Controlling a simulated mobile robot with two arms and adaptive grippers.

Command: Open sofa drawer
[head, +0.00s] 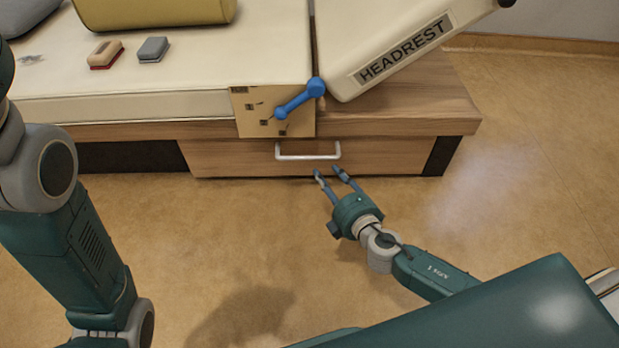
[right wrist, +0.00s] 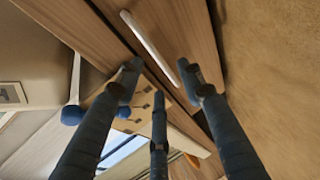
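The sofa drawer (head: 232,160) has a wooden front low in the sofa base (head: 410,112) and looks shut. Its pale bar handle (head: 308,157) is horizontal in the head view. The handle also shows as a slanting bar in the right wrist view (right wrist: 148,45). My right gripper (head: 329,171) is open and empty, with its fingertips just below and in front of the handle's right part. In the right wrist view the spread fingers (right wrist: 160,78) point towards the drawer front, and no finger is around the handle. My left gripper is outside the views.
A blue lever (head: 300,97) sticks out above the drawer beside a patterned panel (head: 255,112). The raised headrest (head: 405,45) is at upper right. A red-and-beige block (head: 105,54), a grey block (head: 153,49) and a yellow bolster (head: 155,12) lie on the sofa. Floor before the drawer is clear.

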